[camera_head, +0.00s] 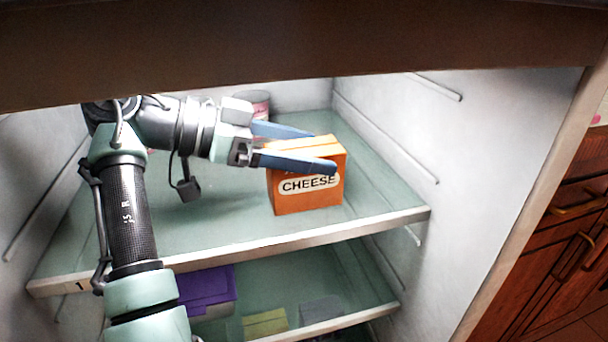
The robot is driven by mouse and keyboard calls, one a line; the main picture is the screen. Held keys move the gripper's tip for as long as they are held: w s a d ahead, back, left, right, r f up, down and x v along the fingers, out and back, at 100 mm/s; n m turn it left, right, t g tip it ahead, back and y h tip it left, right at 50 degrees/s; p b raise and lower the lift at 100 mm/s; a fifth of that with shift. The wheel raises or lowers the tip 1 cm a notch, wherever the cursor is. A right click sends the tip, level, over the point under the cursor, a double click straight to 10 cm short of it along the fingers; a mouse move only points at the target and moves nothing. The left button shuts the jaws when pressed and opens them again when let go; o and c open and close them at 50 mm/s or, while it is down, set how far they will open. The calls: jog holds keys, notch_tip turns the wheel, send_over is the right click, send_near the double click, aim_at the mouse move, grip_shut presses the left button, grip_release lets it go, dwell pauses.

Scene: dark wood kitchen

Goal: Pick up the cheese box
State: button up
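The orange cheese box (308,200), with a "CHEESE" label on its front, stands upright on the upper glass shelf of the fridge, right of the middle. My gripper (325,152) reaches in from the left with its two blue fingers spread apart. The near finger passes in front of the box's upper front face, just above the label. The far finger lies behind the box's top edge, so the box's upper part is between the fingers. I cannot tell whether either finger touches it.
A can (256,103) stands at the back of the upper shelf (240,238), behind my gripper. The lower shelf holds a purple box (207,285), a yellow-green item (265,323) and a grey item (321,309). A dark edge spans the top. The shelf right of the cheese box is clear.

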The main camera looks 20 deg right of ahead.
jog(key=c, duration=1.2)
grip_shut()
jog(key=shift+r, duration=0.2)
